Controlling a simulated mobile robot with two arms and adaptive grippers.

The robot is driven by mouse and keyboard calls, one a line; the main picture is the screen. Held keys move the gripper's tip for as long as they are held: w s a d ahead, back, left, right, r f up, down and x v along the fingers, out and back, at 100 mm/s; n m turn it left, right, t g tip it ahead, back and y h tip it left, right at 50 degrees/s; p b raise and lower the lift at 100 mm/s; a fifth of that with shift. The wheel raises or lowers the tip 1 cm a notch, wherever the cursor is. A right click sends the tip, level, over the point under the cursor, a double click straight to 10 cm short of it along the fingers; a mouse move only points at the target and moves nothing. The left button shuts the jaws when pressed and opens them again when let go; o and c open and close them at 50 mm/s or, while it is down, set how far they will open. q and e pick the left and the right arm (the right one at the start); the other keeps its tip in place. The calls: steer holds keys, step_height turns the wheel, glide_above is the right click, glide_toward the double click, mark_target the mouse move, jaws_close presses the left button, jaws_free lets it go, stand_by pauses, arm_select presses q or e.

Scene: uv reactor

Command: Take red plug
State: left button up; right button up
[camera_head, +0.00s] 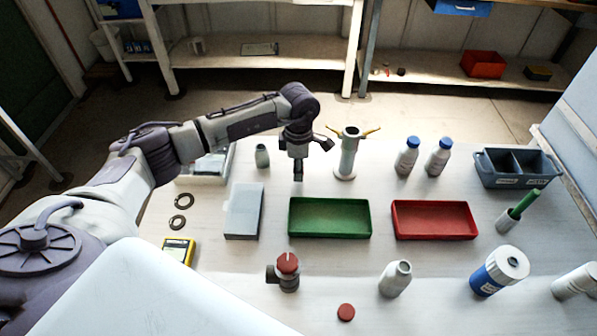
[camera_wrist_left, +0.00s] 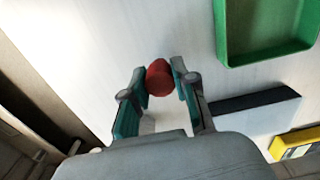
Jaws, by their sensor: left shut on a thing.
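My left gripper (camera_head: 298,172) hangs over the back middle of the table, behind the green tray, pointing down. In the left wrist view its two fingers (camera_wrist_left: 160,85) are closed on a small rounded red plug (camera_wrist_left: 159,76), held at the fingertips. The plug cannot be made out in the head view. A flat red disc (camera_head: 346,312) lies on the table near the front, and a grey fitting with a red top (camera_head: 288,263) stands left of it. My right gripper is not in view.
A green tray (camera_head: 330,234) and a red tray (camera_head: 434,237) lie mid-table. A flat grey box (camera_head: 243,211) is left of the green tray. A grey-green stand (camera_head: 347,158), blue-capped bottles (camera_head: 407,157) and a divided blue bin (camera_head: 518,183) stand behind. A grey bottle (camera_head: 395,280) stands in front.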

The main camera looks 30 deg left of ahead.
arm_select(q)
step_height(320, 180, up, 3)
steer(key=shift+f+b, duration=0.15)
steer(key=shift+b, duration=0.5)
steer(key=d+r+b, duration=0.3)
steer(key=d+r, duration=0.4)
steer(key=d, duration=0.4)
steer(key=shift+d, duration=0.35)
